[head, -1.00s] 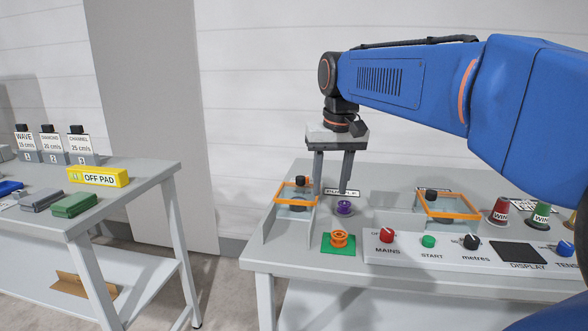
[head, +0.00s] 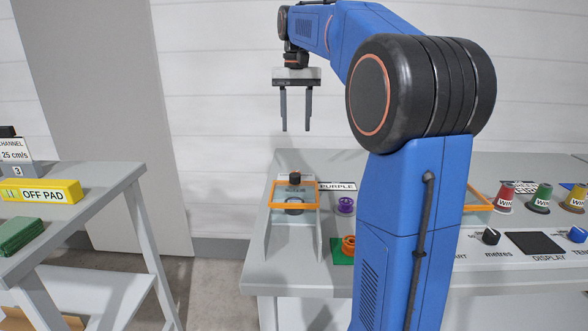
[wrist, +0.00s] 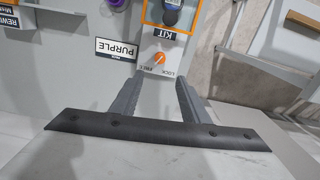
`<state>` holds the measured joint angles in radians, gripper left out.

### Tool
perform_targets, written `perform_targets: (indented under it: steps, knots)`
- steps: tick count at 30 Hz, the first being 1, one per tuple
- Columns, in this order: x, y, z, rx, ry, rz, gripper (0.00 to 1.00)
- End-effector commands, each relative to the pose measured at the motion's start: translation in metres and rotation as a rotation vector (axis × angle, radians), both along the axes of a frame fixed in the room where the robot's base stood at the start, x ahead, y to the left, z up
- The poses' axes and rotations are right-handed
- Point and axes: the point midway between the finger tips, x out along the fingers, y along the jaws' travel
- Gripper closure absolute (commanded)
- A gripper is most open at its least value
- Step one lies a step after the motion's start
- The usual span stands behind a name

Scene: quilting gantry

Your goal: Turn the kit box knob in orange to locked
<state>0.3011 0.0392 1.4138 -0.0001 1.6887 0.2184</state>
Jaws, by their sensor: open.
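The orange kit box knob (wrist: 160,58) shows in the wrist view as a small round dial with a pale slanted mark. It lies on a light panel between the words FREE and LOCK, beside the upside-down KIT label (wrist: 164,33). I cannot tell for certain which word the mark points at. The orange-framed kit box (head: 317,195) stands at the table's left end in the head view; I cannot make out the knob there. My gripper (head: 296,128) is open and empty, pointing down above and behind the box. In the wrist view its fingertips (wrist: 160,80) lie either side of the knob's line, apart from it.
A purple spool (head: 346,205) and a PURPLE label (head: 337,186) are right of the box. An orange spool (head: 348,245) on a green pad is partly behind my arm. Colored cones (head: 504,198) and the control panel (head: 470,257) are farther right. A side table (head: 100,190) stands left.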

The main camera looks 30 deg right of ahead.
Motion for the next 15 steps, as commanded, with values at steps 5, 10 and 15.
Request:
perform_targets:
  steps: [5, 10, 15]
  knots:
    - [-0.001, 0.0, -0.032, 0.001, 0.002, 0.001, 0.58]
    - [-0.001, 0.0, -0.062, 0.001, 0.002, 0.001, 0.58]
    - [-0.001, 0.0, -0.092, 0.001, 0.002, 0.001, 0.58]
